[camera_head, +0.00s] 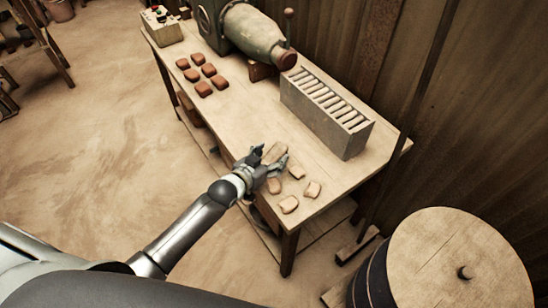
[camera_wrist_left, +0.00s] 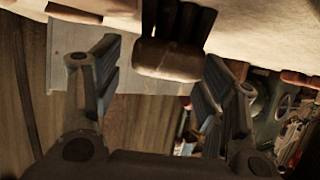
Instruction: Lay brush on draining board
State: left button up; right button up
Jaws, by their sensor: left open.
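I cannot make out a brush or a draining board in either view. My left gripper (camera_head: 273,156) is open over the near end of the wooden table (camera_head: 235,110), with a tan clay piece (camera_head: 276,151) between or just beyond its fingers. In the left wrist view a brownish block (camera_wrist_left: 168,62) shows between the spread fingers; I cannot tell whether either finger touches it. Several more tan pieces (camera_head: 289,204) lie around the gripper on the table. My right gripper is not in view.
A grey rack (camera_head: 343,134) with several upright tiles stands to the right of the gripper. Several red-brown tiles (camera_head: 203,88) lie further back, near a green press (camera_head: 250,32) and a control box (camera_head: 161,27). A round-topped barrel (camera_head: 440,255) stands front right. The table's middle is clear.

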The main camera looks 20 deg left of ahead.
pick_arm(q)
jog(key=shift+w, duration=0.1)
jog(key=c, duration=1.2)
jog(key=shift+c, duration=0.2)
jog(key=shift+r, duration=0.1)
jog(key=shift+r, duration=0.55)
jog(key=s+a+r, duration=0.5)
jog(key=s+r, duration=0.6)
jog(key=s, duration=0.2)
jog(key=shift+r, duration=0.35)
